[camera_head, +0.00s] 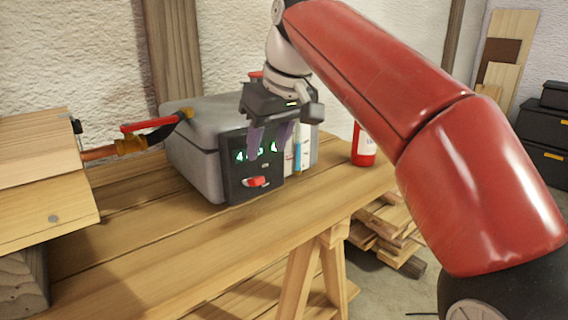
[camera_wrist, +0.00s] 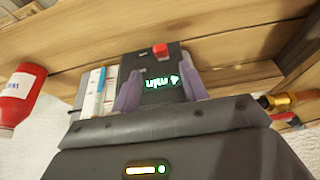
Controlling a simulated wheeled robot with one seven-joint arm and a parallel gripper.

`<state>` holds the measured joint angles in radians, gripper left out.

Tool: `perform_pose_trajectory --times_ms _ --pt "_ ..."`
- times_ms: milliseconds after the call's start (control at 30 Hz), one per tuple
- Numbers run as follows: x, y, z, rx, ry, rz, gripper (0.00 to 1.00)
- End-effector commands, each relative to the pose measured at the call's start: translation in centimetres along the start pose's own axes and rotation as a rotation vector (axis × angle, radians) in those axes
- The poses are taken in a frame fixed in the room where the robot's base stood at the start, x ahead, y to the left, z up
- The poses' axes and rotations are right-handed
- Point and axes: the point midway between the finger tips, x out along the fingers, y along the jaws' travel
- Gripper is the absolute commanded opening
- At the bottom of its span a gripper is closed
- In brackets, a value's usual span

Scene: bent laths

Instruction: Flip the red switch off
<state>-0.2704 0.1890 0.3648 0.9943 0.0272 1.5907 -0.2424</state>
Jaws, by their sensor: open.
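The red switch (camera_head: 255,181) sits low on the dark front panel (camera_head: 236,186) of a grey box (camera_head: 193,150) on the wooden bench. It also shows in the wrist view (camera_wrist: 160,49), near the end of the panel. Green lit displays (camera_head: 245,156) are above the switch. My gripper (camera_head: 269,143) is in front of the panel's upper part, with its two purple fingers apart and nothing between them. In the wrist view my gripper (camera_wrist: 160,82) has the fingers on either side of the panel's green display, short of the switch. I cannot tell whether they touch the panel.
A red-handled brass valve (camera_head: 150,133) on a pipe is left of the box. A red bottle (camera_head: 363,145) stands to the right, and a blue-and-white item (camera_head: 298,153) is beside the panel. Wooden boards (camera_head: 45,180) are at the left. The bench front (camera_head: 200,240) is clear.

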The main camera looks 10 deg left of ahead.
Motion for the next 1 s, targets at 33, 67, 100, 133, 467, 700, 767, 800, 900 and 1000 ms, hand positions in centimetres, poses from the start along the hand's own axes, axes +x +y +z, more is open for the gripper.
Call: perform_pose_trajectory --times_ms 33,67,100,133,467,700,767,800,900,1000 --pt "0.6 -0.1 0.0 -0.002 -0.001 -0.003 0.44" --pt "0.9 -0.1 0.0 -0.002 -0.002 -0.003 0.44" --pt "1.5 -0.1 0.1 -0.002 -0.001 -0.002 0.44" --pt "2.0 0.0 0.1 -0.002 -0.001 -0.002 0.44" --pt "6.7 0.0 0.1 0.0 0.0 -0.001 0.44" --pt "7.5 0.0 0.0 0.0 0.002 0.0 0.44" --pt "7.5 0.0 0.0 0.001 0.002 0.0 0.44" --pt "7.5 0.0 0.0 0.001 0.002 0.0 0.44" --pt "7.5 0.0 0.0 0.001 0.002 0.0 0.38" --pt "7.5 0.0 0.0 0.001 0.002 0.0 0.25"
